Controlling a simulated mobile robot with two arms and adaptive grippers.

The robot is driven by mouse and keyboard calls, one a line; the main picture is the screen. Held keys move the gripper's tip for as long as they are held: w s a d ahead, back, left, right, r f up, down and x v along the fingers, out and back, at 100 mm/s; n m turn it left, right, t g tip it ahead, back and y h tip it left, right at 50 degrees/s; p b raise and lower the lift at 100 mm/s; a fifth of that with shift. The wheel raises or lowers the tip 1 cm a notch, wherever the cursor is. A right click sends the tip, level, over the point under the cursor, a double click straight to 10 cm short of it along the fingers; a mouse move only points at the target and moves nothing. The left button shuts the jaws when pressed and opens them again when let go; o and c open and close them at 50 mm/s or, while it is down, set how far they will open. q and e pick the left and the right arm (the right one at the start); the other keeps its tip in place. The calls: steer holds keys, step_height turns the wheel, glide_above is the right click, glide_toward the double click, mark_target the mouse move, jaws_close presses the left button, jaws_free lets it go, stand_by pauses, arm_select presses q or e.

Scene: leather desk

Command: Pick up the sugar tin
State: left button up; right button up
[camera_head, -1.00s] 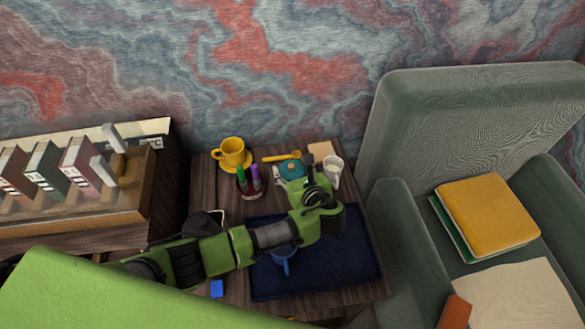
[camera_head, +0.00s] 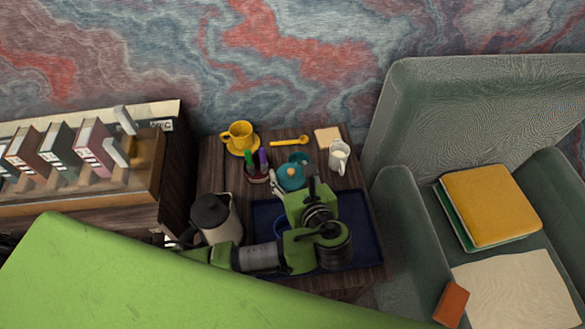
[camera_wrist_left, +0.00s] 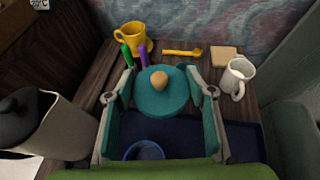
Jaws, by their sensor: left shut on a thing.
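The sugar tin appears to be the teal round tin (camera_head: 291,176) with a wooden knob on its lid. It shows from above in the left wrist view (camera_wrist_left: 161,97). My left gripper (camera_head: 303,190) is shut on it, with one finger on each side of the tin in the wrist view (camera_wrist_left: 166,103). The tin is over or near the back edge of the dark blue tray (camera_head: 366,236). I cannot tell its exact height; its base is hidden. My right gripper is not in view.
A black-lidded pot (camera_head: 216,219) is at left. A blue cup (camera_wrist_left: 144,151) is close in front. An armchair (camera_head: 405,215) borders the right.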

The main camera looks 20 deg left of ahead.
arm_select(q)
steer(key=o, duration=2.1)
